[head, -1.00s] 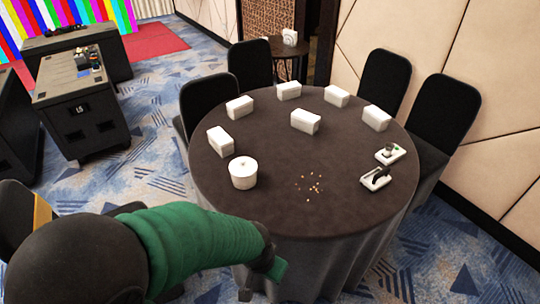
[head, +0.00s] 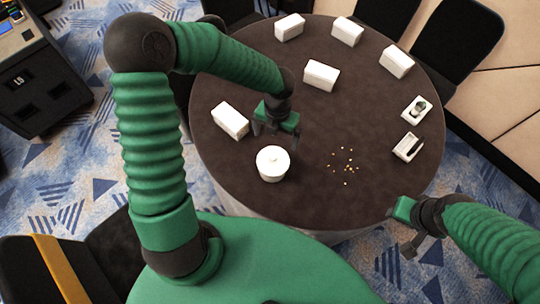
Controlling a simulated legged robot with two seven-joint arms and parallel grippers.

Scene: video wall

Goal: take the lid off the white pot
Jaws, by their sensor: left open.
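The white pot (head: 270,175) stands upright on the dark round table, near its left front edge. Its white lid (head: 273,159) with a small knob is on top. My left gripper (head: 276,138) is open and empty, fingers pointing down, just behind the pot in the picture. It looks apart from the lid; its exact height is hard to tell. My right gripper (head: 403,232) is at the table's right front edge, far from the pot. Its fingers are small and dark, and I cannot tell whether they are open.
Several white boxes (head: 321,75) stand around the dark table (head: 305,205). Small golden bits (head: 344,167) lie right of the pot. Two white items, a holder (head: 408,147) and a small tray (head: 416,109), sit at the right. Dark chairs (head: 457,43) surround the table.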

